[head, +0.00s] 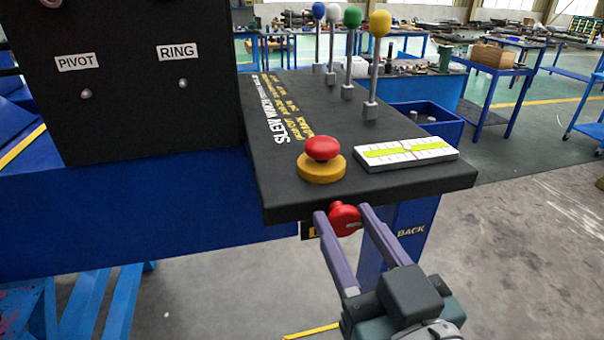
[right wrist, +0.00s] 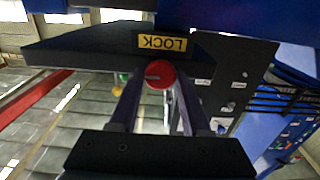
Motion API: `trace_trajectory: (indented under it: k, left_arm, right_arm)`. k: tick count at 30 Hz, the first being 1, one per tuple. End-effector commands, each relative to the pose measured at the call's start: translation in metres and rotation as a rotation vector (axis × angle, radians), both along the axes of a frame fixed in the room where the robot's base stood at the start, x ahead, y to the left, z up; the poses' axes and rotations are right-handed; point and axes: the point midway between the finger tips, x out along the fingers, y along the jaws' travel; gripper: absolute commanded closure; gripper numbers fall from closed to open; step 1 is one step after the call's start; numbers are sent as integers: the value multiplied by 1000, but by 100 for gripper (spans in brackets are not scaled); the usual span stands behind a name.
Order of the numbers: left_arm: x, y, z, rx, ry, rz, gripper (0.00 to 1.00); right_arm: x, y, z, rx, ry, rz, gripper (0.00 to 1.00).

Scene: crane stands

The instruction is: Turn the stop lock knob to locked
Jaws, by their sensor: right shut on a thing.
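The stop lock knob (head: 345,218) is red and round, on the front face below the edge of the black console (head: 290,190). My right gripper (head: 342,213) has its two purple fingers on either side of the knob, shut on it. The right wrist view also shows the knob (right wrist: 159,75) between the fingers, with a pale slot line on its face lying roughly level in the picture. A yellow LOCK label (right wrist: 162,43) sits by the knob and appears upside down there. The fingers partly hide the labels in the head view. My left gripper is not in view.
A red mushroom button (head: 322,149) on a yellow base stands on the console just above the knob. A white level plate (head: 406,151) lies beside it. Several levers with coloured balls (head: 380,24) stand farther back. The floor at right is clear.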

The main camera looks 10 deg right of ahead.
Motion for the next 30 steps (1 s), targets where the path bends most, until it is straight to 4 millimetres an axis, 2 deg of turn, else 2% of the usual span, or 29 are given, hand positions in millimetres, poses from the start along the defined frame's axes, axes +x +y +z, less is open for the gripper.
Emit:
trace_trajectory:
  k: [1,6,19,30]
  left_arm:
    - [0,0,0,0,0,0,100]
    - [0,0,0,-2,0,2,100]
    - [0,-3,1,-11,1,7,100]
    - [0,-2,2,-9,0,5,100]
  right_arm:
    - [0,0,0,0,0,0,81]
    - [0,0,0,0,0,0,100]
    - [0,0,0,58,1,0,100]
    - [0,-1,0,335,9,1,100]
